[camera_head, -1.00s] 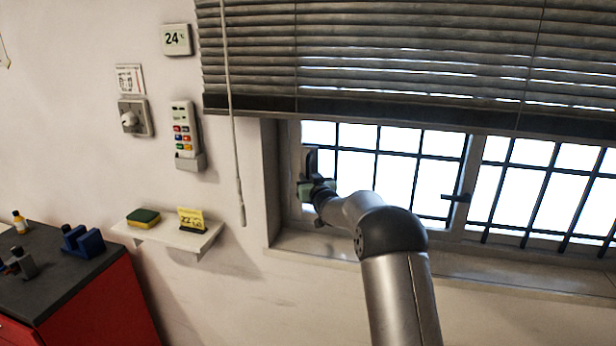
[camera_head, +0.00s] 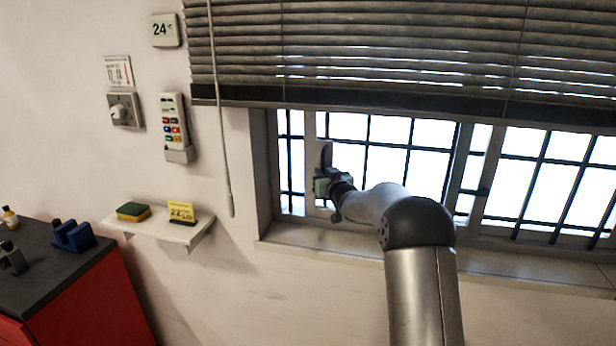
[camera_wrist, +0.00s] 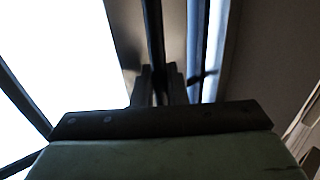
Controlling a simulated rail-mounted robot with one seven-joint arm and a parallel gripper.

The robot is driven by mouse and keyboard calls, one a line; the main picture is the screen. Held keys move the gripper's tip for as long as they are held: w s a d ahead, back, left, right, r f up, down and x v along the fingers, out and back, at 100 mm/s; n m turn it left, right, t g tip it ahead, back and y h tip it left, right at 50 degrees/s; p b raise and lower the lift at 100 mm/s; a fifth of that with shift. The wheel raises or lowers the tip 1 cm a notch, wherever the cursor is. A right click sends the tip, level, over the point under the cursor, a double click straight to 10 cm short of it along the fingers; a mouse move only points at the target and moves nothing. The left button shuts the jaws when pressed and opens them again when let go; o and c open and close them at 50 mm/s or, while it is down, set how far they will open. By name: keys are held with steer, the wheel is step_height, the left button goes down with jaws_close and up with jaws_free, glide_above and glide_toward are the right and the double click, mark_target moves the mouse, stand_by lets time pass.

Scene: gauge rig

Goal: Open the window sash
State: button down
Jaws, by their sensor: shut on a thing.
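The window sash (camera_head: 311,130) is a pale frame with dark bars seen through its bright glass. It stands slid to the right, with a narrow gap between its left stile and the left window jamb. A dark upright handle (camera_head: 326,155) sits on that stile. My gripper (camera_head: 322,183) is at the handle and shut on it, its arm coming in from the lower right. In the wrist view the handle (camera_wrist: 153,35) runs up from between my fingers (camera_wrist: 156,88); the fingertips' exact contact is too dark to see.
A lowered slatted blind (camera_head: 380,55) hangs over the window top, its wand (camera_head: 222,130) left of the opening. The sill (camera_head: 330,240) is clear. A small shelf (camera_head: 150,228) with a sponge and a yellow sign is on the left wall, above a red cabinet (camera_head: 95,305).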

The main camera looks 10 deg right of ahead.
steer(key=s+d+p, duration=0.1)
steer(key=s+d, duration=0.3)
steer(key=d, duration=0.5)
steer(key=s+d+p, duration=0.1)
steer(key=s+d, duration=0.3)
steer(key=d, duration=0.5)
steer(key=s+d+p, duration=0.1)
steer(key=s+d, duration=0.3)
steer(key=d, duration=0.5)
steer(key=shift+s+p, duration=0.15)
steer(key=shift+p, duration=0.2)
steer(key=c, duration=1.8)
jaws_free()
steer(key=s+d+b, duration=0.3)
steer(key=s+b, duration=0.1)
steer(key=s, duration=1.3)
